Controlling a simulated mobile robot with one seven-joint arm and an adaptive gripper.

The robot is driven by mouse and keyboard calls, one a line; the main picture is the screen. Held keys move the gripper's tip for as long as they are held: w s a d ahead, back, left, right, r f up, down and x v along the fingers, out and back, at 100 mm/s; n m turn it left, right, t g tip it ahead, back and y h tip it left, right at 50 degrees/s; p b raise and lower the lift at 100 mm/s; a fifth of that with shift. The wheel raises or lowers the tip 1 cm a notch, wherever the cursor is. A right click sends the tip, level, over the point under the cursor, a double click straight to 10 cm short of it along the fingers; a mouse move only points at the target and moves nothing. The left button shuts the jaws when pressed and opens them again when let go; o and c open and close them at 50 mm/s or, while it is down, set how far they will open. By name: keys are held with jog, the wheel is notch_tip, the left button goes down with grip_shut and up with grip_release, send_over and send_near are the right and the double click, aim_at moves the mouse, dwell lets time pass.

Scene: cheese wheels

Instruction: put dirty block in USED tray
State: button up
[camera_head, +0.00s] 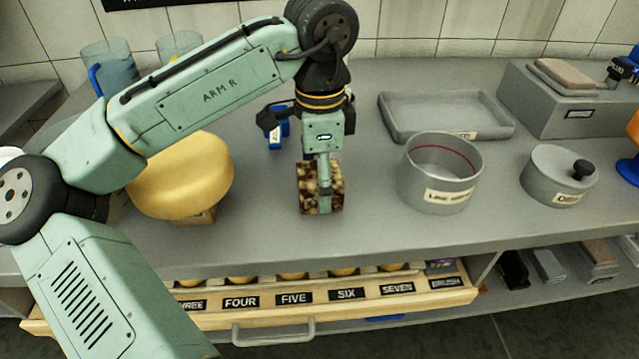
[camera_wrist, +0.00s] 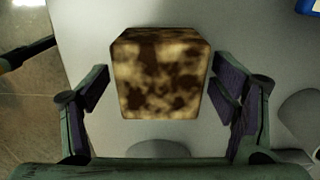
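The dirty block (camera_head: 308,198), a cube mottled brown and cream, appears to stand on the grey counter beneath my gripper (camera_head: 323,172). In the wrist view the block (camera_wrist: 163,75) lies between the two spread fingers of my gripper (camera_wrist: 163,92). The fingers look open, with a narrow gap on each side of the block; part of the block is hidden by the gripper in the head view. The grey USED tray (camera_head: 440,104) lies at the back right of the counter, empty, its label partly hidden behind a round tin.
The round tin (camera_head: 432,190) with a red inner line stands between block and tray front. A lidded pot (camera_head: 560,180) and a grey stone stand (camera_head: 580,108) are farther right. A yellow cheese wheel (camera_head: 190,180) is left. A numbered drawer (camera_head: 275,318) sits open below.

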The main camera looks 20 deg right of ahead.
jog(key=c, duration=1.3)
